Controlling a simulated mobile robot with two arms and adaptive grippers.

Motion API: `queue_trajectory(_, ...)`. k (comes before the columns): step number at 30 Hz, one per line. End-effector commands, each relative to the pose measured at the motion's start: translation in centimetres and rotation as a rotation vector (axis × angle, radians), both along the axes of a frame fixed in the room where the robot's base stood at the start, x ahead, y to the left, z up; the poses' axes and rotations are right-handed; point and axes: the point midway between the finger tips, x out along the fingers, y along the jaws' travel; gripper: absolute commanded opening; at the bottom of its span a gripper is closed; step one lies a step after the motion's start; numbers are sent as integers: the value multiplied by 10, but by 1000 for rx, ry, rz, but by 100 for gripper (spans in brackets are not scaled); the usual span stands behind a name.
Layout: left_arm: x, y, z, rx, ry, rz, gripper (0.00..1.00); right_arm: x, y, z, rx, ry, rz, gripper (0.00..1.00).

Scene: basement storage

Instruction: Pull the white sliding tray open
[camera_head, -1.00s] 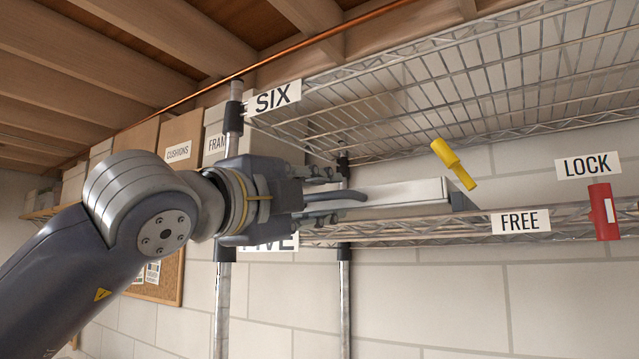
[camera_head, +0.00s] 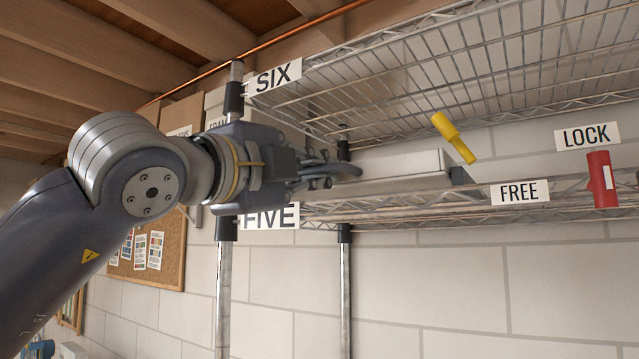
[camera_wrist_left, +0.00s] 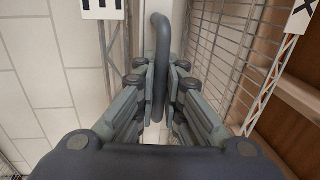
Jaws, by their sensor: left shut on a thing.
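The white sliding tray (camera_head: 405,164) lies along the wire shelf marked FIVE, its near end hidden behind my left gripper. Its dark curved handle (camera_head: 345,170) shows at my fingertips. My left gripper (camera_head: 318,172) reaches in from the left and is shut on this handle. In the left wrist view the handle (camera_wrist_left: 161,50) runs between the closed finger pads (camera_wrist_left: 157,82). Part of a white surface shows below it. My right gripper is not in view.
A yellow lever (camera_head: 453,137) is by the tray's far end, near the FREE label (camera_head: 520,192). The wire shelf SIX (camera_head: 450,75) hangs close above. A shelf post (camera_head: 225,290) stands below my gripper.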

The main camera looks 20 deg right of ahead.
Motion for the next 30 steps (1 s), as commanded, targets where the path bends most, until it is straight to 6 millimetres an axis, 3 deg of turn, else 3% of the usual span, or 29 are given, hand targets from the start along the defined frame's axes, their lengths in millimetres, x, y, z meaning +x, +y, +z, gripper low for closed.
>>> queue_trajectory(1, -4, 4, -8, 1, 1, 0, 0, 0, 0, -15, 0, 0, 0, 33)
queue_trajectory(6, -20, 24, -11, 2, 1, -1, 0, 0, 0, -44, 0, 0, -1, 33)
queue_trajectory(15, -55, 69, -9, 3, 1, 0, 0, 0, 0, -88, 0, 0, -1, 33)
queue_trajectory(22, -85, 108, -8, 4, 1, 1, 0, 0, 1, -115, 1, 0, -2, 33)
queue_trajectory(30, -110, 140, -6, 6, 4, 0, 0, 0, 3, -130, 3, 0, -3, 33)
